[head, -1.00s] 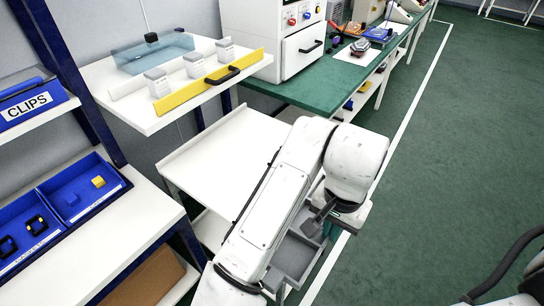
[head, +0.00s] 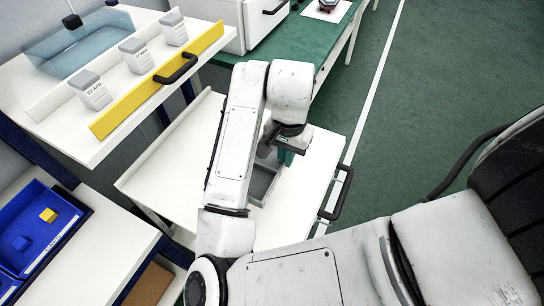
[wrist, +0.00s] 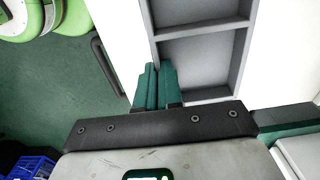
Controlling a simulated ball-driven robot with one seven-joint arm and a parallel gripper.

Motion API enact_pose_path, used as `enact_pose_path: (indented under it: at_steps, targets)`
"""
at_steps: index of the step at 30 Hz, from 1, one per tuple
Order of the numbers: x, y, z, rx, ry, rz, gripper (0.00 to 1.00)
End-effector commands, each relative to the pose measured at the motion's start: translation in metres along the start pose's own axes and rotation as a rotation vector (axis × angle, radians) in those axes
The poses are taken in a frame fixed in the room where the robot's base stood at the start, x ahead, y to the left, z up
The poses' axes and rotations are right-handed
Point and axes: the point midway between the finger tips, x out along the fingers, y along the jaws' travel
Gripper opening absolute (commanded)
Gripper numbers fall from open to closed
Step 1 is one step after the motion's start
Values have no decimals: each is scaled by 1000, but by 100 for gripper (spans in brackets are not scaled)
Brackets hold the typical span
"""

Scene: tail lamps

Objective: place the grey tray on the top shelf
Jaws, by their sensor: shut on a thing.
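The grey tray (head: 262,184) is partly hidden behind my arm in the head view. The wrist view shows its walls and divided compartments (wrist: 203,30), which look empty. My gripper (head: 287,153) is at the tray's edge. Its green fingers (wrist: 157,84) are close together, shut on the tray's wall. The tray appears over the white top shelf (head: 160,178) of a cart. I cannot tell whether it touches the surface.
The cart has a black handle (head: 338,194) on its right. A raised white shelf (head: 60,125) with a yellow front strip (head: 150,85) holds small containers, at the upper left. Blue bins (head: 38,225) stand at the left. Green floor is open at the right.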

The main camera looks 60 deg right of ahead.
Motion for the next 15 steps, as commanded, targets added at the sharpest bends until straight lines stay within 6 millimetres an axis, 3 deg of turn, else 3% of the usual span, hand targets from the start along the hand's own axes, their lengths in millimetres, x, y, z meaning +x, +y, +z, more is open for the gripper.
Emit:
enact_pose_path:
  at_steps: [3,9,15]
  targets:
    - [19,-16,-17,-1,4,6,0]
    - [51,-37,-33,0,2,5,0]
    - [61,-46,-39,1,1,0,0]
